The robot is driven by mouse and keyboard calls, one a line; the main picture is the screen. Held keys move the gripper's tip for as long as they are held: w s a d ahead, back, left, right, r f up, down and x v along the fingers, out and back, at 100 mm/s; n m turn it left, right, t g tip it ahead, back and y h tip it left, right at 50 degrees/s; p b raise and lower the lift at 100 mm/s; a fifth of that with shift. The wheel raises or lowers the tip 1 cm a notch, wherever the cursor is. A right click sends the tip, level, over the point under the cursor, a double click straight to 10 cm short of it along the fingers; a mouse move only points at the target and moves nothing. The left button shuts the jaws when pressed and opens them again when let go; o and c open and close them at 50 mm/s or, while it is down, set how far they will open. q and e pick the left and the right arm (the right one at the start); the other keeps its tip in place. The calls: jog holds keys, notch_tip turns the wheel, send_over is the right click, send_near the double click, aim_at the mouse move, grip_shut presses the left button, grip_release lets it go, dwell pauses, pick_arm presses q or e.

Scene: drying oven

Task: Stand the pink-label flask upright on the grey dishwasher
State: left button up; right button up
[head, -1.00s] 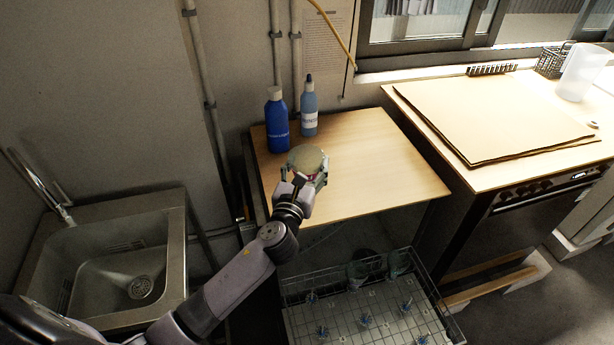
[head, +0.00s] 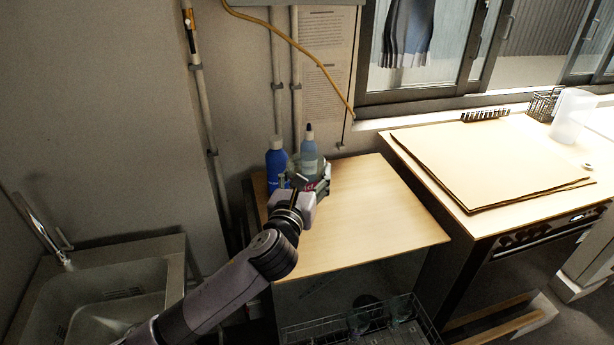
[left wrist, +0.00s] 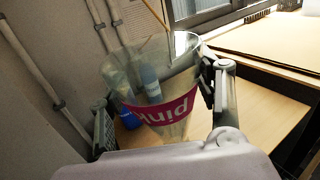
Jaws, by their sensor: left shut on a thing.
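My left gripper (head: 306,187) is shut on the pink-label flask (left wrist: 178,122) above the back left of a wood-topped unit. The flask is clear glass; its wider end points up in the left wrist view and its pink label reads upside down. A bit of the pink label (head: 309,186) shows in the head view. I cannot tell whether the flask touches the top. The unit, which seems to be the dishwasher, has a light wooden top (head: 385,215) and a rack (head: 370,335) pulled out below. My right gripper is not in view.
A blue bottle (head: 276,160) and a paler bottle (head: 309,150) stand at the back left of the top, close behind the flask. The top's middle and right are clear. A sink (head: 110,290) lies left, and a counter with a board (head: 490,160) right.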

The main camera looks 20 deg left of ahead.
pick_arm(q)
jog(key=shift+p, duration=0.3)
jog(key=m+p, duration=0.9)
jog(key=p, duration=0.1)
jog(key=m, duration=0.9)
